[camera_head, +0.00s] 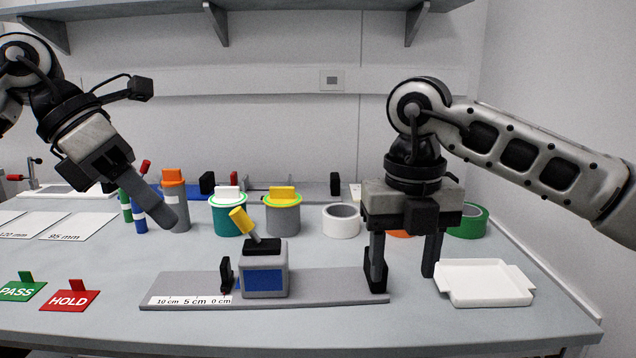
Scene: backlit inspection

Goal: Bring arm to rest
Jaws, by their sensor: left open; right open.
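My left gripper (153,205) is at the left, raised above the table and tilted down to the right. Its fingers overlap in this view, in front of the grey container, and I see nothing between them. My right gripper (404,268) points straight down at the right end of the grey measuring board (335,284). Its two fingers are apart with nothing between them. The left finger is in front of or beside the board's black end stop (376,276); I cannot tell whether they touch. A grey and blue block (264,270) with a yellow lever stands on the board.
A white tray (485,293) lies right of my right gripper. Tape rolls (341,221) and lidded containers (283,216) stand behind the board. Red HOLD (69,300) and green PASS (17,291) signs stand front left. The table's front strip is clear.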

